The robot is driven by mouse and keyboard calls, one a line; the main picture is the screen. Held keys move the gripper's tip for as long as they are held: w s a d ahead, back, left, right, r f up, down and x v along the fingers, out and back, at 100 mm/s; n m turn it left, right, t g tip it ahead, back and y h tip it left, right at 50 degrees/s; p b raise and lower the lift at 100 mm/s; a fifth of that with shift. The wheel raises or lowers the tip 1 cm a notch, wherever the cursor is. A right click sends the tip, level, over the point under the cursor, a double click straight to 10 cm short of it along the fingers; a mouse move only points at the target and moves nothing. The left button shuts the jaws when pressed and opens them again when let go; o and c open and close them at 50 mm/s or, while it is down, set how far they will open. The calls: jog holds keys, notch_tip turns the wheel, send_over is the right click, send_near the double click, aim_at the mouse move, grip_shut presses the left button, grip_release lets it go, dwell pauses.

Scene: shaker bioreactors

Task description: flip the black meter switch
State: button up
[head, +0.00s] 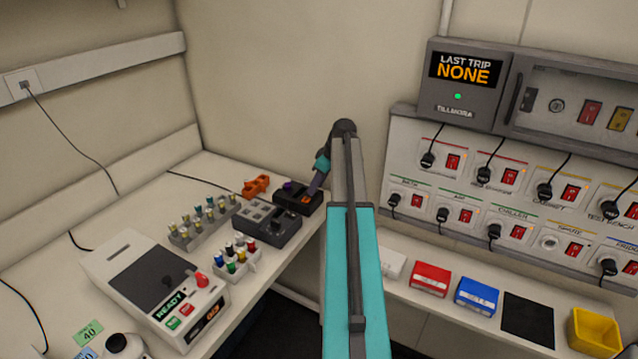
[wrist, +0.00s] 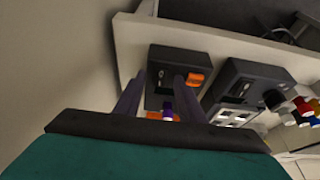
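The black meter (head: 291,204) is a small dark box near the far right corner of the left bench. It also shows in the wrist view (wrist: 155,102), with an orange part (wrist: 195,80) on its right side. I cannot tell which way its switch is set. A small purple part (wrist: 167,109) shows between my fingers, low in the wrist view. My gripper (wrist: 160,78) is open, with one finger each side of the meter's middle and nothing seen held. In the head view my gripper (head: 318,180) is at the meter's right end; contact cannot be told.
A dark grey device with a knob (head: 283,228) stands beside the meter, and an orange object (head: 256,185) lies behind it. Vial racks (head: 205,224) and a white READY machine (head: 155,285) fill the nearer bench. A wall panel with switches and plugs (head: 470,205) stands at right.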

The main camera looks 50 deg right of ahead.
jog(key=shift+c, duration=0.4)
grip_shut()
jog(key=shift+w+r+g+h+p, duration=0.1)
jog(key=shift+w+g+h+p, duration=0.3)
jog(key=shift+g, duration=0.5)
jog(key=shift+w+a+g, duration=0.1)
jog(key=shift+w+g, duration=0.1)
jog(key=shift+g, duration=0.45)
jog(key=shift+w+a+g, duration=0.1)
jog(key=shift+w+g, duration=0.05)
jog(key=shift+g, duration=0.5)
jog(key=shift+o, duration=0.4)
grip_release()
